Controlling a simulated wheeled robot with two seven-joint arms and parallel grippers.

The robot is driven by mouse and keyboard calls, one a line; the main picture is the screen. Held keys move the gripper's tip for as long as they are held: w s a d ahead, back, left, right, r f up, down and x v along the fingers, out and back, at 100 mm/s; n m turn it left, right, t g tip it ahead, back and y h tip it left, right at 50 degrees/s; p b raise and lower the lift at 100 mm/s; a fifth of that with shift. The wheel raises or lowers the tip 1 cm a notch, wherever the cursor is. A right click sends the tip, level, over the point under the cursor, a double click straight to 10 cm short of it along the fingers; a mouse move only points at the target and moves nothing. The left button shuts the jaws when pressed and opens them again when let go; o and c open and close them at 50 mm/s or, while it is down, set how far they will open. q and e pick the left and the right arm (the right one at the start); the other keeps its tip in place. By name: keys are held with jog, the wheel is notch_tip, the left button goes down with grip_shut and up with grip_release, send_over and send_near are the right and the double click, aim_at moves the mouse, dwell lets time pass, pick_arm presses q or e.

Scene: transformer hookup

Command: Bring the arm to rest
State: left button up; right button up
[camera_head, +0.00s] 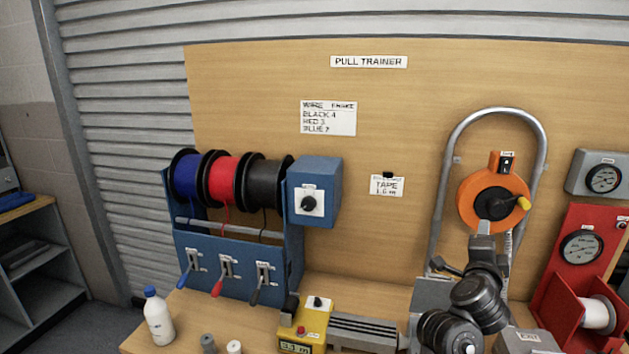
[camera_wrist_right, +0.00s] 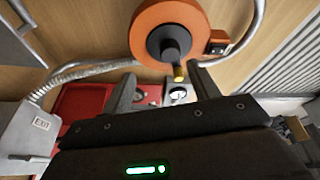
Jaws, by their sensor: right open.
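My right arm comes up from the lower right in the head view. I cannot tell whether anything touches. My left gripper is not in view.
A bent metal conduit (camera_head: 441,190) arches around the reel. Right stands a red gauge panel (camera_head: 575,272) with a white spool (camera_head: 597,314). Left are the blue rack (camera_head: 235,270) with blue, red and black wire spools, a yellow box (camera_head: 295,342) and a white bottle (camera_head: 158,320).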

jog(key=s+a+f+n+g+y, duration=0.1)
jog(key=s+a+f+n+y, duration=0.3)
jog(key=f, duration=0.4)
jog(key=s+a+f+n+g+y, duration=0.25)
jog(key=s+a+f+n, duration=0.2)
jog(key=f+n, duration=0.3)
jog(key=s+a+f+n+y, duration=0.3)
jog(key=s+a+f+n, duration=0.15)
jog(key=f, duration=0.45)
jog(key=s+a+f+n+g+y, duration=0.1)
jog(key=s+a+f+n+g, duration=0.2)
jog(key=s, duration=0.5)
jog(key=s+a+f+n+g, duration=0.1)
jog(key=s+f+n+g, duration=0.2)
jog(key=s, duration=0.4)
jog(key=s+a+f+n+g+y, duration=0.1)
jog(key=s+f+n+g, duration=0.1)
jog(key=s+f, duration=0.45)
jog(key=s+f+g, duration=0.1)
jog(key=s+f, duration=0.2)
jog(key=f, duration=2.2)
jog(key=s+d+f+g, duration=0.1)
jog(key=s+d+f, duration=0.1)
jog(key=s+f, duration=1.2)
jog(key=shift+s+d+f+n, duration=0.25)
jog(key=shift+s+f+n, duration=0.1)
jog(key=shift+s, duration=0.5)
